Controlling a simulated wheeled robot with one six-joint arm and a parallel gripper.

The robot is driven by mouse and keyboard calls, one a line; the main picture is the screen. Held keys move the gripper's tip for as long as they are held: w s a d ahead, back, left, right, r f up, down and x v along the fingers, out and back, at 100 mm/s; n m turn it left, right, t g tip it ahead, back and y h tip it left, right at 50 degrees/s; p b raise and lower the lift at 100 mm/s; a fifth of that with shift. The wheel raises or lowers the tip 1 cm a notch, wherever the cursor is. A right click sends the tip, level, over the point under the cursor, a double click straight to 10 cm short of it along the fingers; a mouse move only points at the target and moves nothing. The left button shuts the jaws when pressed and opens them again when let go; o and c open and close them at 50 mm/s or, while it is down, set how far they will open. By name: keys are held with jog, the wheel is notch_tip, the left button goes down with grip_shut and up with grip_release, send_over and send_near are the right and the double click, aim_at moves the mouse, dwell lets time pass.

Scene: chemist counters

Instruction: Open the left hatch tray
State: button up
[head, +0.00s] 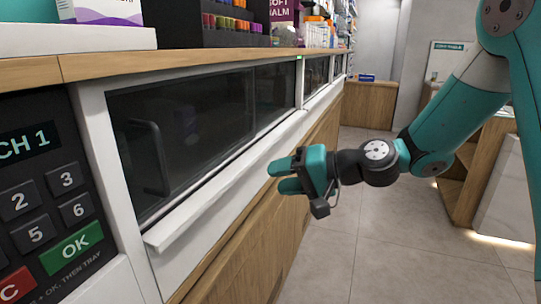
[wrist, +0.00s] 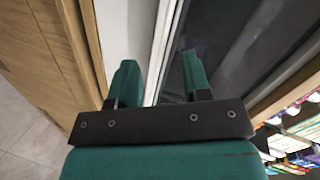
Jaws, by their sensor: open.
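The nearest hatch (head: 215,120) is a dark glass window in a white frame, at the left of the head view. A dark vertical handle (head: 150,158) shows at its left part. The glass looks closed, and what lies behind it is too dark to tell. A white ledge (head: 225,182) runs along its lower edge. My gripper (head: 280,177) is open and empty, in front of the ledge's right part and apart from the handle. In the wrist view my gripper (wrist: 160,75) has its fingers apart, with the white frame and dark glass (wrist: 225,60) beyond.
A keypad (head: 45,200) with a green OK key and a display ending in "CH 1" is at the left. A small green light (head: 299,57) shows above the hatch's right end. Boxes and bottles stand on the wooden counter top (head: 130,66). The floor (head: 370,240) is clear.

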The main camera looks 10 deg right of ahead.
jog(key=w+d+f+m+t+h, duration=0.35)
jog(key=w+d+m+t, duration=0.45)
jog(key=d, duration=0.4)
jog(key=m+p, duration=0.1)
jog(key=p, duration=0.4)
send_near(269, 148)
jog(key=shift+y, duration=0.45)
jog(key=x, duration=0.9)
jog(key=shift+w+d+f, duration=0.1)
jog(key=shift+d+f, duration=0.05)
jog(key=shift+d, duration=0.1)
grip_shut()
